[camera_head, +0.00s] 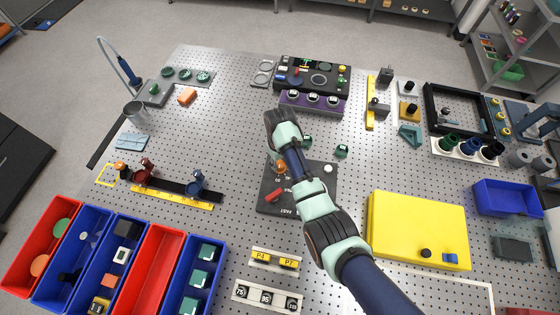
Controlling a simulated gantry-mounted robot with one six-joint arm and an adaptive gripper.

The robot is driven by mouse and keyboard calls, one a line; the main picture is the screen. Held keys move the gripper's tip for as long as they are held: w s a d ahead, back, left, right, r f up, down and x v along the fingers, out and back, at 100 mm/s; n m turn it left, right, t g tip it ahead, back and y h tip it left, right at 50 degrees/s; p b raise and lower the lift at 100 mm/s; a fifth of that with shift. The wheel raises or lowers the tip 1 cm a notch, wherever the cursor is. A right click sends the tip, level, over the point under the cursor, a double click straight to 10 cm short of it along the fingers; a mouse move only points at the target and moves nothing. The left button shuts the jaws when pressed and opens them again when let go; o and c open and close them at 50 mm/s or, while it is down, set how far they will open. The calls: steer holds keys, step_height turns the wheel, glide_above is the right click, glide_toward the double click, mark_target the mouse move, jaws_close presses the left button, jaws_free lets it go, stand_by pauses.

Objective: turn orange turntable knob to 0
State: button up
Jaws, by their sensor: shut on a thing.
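The orange turntable knob (281,168) stands on a dark panel (318,199) in the middle of the bench. Its far part is covered by my arm, and small white marks beside it are too small to read surely. My gripper (278,158) is at the knob, under my wrist, and is shut on it. Its fingers are mostly hidden, so the exact grip and the knob's pointer cannot be made out.
A red lever (275,196) and a white button (328,168) are close by on the panel. Green-topped parts (341,151) stand behind it. A yellow box (418,228) lies to the right, number plates (268,297) in front, and red and blue bins (150,262) at front left.

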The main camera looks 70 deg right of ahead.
steer(key=shift+r+n+p, duration=0.1)
steer(key=shift+n+p, duration=0.2)
steer(key=n+p, duration=0.2)
steer(key=n, duration=0.1)
steer(key=shift+n+p, duration=0.35)
steer(key=shift+n, duration=0.05)
steer(key=n+p, duration=0.2)
steer(key=n, duration=0.2)
steer(key=shift+n, duration=0.3)
steer(key=n+p, duration=0.1)
steer(key=n, duration=0.7)
steer(key=shift+n+p, duration=0.3)
steer(key=shift+p, duration=0.1)
steer(key=o, duration=1.2)
steer(key=shift+c, duration=0.2)
step_height(320, 180, up, 12)
